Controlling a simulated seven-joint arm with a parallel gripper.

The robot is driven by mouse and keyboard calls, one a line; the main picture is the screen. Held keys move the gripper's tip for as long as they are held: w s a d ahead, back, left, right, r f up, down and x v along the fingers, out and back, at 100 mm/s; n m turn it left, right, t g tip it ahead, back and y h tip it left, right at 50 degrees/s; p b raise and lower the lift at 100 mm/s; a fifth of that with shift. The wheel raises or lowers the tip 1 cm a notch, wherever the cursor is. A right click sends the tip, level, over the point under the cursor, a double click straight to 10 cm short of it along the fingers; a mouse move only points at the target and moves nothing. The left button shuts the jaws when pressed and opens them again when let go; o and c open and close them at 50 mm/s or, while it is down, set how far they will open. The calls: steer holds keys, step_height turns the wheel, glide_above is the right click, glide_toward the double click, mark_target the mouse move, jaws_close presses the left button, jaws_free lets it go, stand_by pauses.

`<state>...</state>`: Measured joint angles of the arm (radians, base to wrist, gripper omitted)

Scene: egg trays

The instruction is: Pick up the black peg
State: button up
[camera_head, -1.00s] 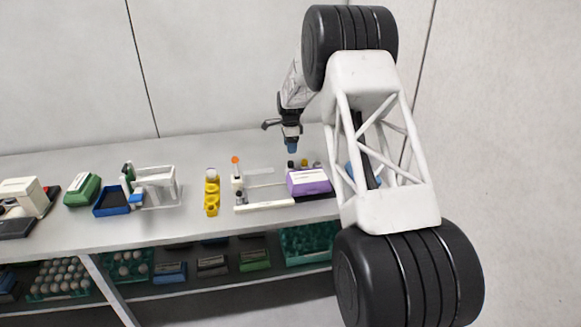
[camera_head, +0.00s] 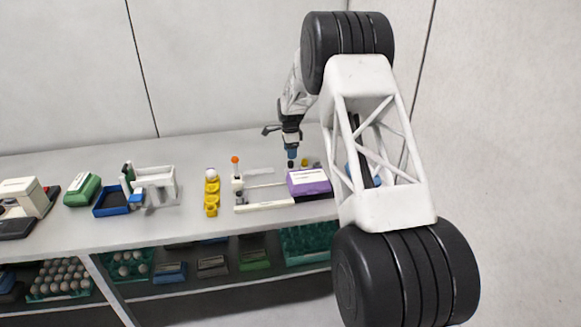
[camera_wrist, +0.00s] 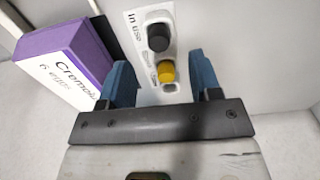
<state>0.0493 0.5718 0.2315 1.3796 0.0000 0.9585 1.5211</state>
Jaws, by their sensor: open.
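The black peg (camera_wrist: 158,37) stands in a white holder (camera_wrist: 140,20) marked "in use", beside a yellow peg (camera_wrist: 166,72) that is nearer my gripper in the wrist view. My gripper (camera_wrist: 162,80) is open, its two blue fingers apart. In the wrist view the yellow peg shows between the fingers and the black peg lies just beyond their tips. In the head view my gripper (camera_head: 291,155) points down at the back of the bench, directly over the small dark top of the black peg (camera_head: 290,164). I cannot tell the exact height gap.
A purple egg box (camera_wrist: 62,60) lies left of the holder, close to the left finger; it also shows in the head view (camera_head: 310,187). A yellow stand (camera_head: 212,200) and an orange-topped post (camera_head: 235,160) stand further left. The bench behind is clear.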

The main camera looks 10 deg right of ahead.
mark_target(291, 161)
steer(key=shift+f, duration=0.1)
steer(key=shift+s+f, duration=0.1)
steer(key=shift+f, duration=2.4)
steer(key=shift+c, duration=0.2)
steer(key=c, duration=1)
